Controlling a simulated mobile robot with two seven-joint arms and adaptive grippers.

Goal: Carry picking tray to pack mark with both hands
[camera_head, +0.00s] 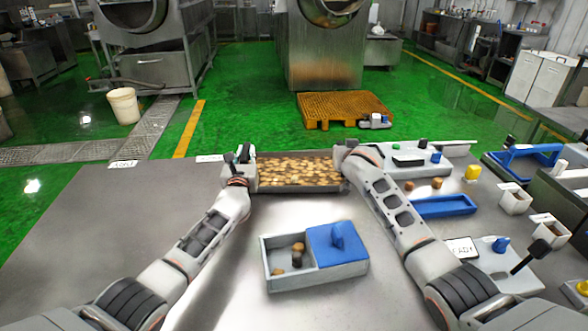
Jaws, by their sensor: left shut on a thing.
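The picking tray (299,186) is a shallow grey metal tray full of brown and tan pieces, near the far edge of the table. My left gripper (244,168) is shut on the tray at its left end. My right gripper (344,158) is at the tray's right end; its wrist hides most of the fingers, so I cannot tell whether they are shut. A white label (123,165) lies at the table's far left edge, and another label (209,158) is just left of the tray. Their lettering is too small to read, so I cannot tell which is the pack mark.
A grey bin with a blue lid (337,248) stands between my arms. A blue tray (443,206), white cups (514,200) and a sign card (462,248) are on the right. The table's left part (130,225) is clear. An orange pallet (345,107) lies beyond the table.

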